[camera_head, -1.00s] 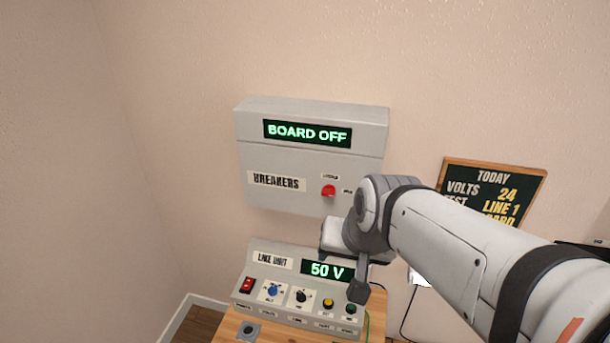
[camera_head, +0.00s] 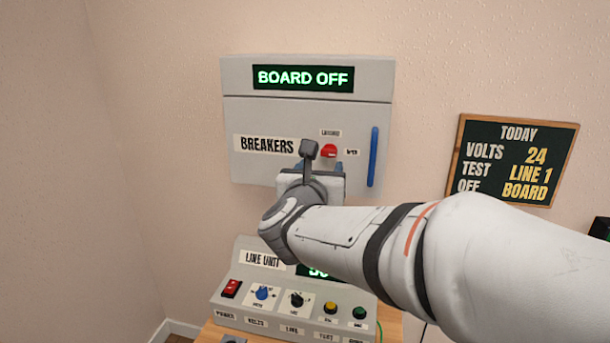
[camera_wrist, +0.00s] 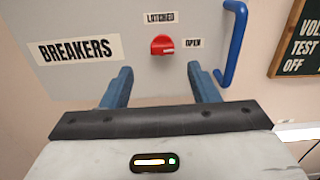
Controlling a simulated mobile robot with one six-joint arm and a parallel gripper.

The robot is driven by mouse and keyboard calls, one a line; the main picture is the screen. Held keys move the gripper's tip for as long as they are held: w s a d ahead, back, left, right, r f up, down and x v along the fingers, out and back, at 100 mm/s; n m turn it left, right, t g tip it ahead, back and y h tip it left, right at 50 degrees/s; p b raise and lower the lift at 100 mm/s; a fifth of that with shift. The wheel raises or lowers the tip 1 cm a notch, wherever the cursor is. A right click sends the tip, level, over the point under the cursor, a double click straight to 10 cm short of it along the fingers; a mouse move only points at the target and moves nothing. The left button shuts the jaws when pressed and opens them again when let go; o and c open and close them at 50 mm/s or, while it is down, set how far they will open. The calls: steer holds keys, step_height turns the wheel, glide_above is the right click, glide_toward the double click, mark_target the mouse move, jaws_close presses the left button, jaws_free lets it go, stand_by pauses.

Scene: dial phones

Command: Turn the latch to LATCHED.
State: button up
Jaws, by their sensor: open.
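The latch is a red knob (camera_head: 329,151) on the grey breaker box (camera_head: 240,110). In the wrist view the red knob (camera_wrist: 162,45) has a white mark on its right side, toward the OPEN label (camera_wrist: 193,43). The LATCHED label (camera_wrist: 160,17) is above it. My gripper (camera_wrist: 162,80) is open, its two blue fingers apart, just below the knob in that view, with nothing between them. In the head view my gripper (camera_head: 325,166) is in front of the box, and my wrist hides part of its lower edge.
A blue handle (camera_head: 373,157) stands upright right of the knob. The box display reads BOARD OFF. Below is the line unit (camera_head: 225,292) with a red switch, dials and buttons, its display partly hidden by my arm. A chalkboard (camera_head: 515,160) hangs at the right.

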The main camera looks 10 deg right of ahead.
mark_target(327, 154)
steer(key=shift+m, duration=0.3)
steer(key=x, duration=0.7)
steer(key=shift+w+d, duration=0.25)
steer(key=shift+w, duration=0.05)
steer(key=c, duration=0.9)
steer(key=shift+a, duration=0.1)
steer(key=shift+c, duration=0.4)
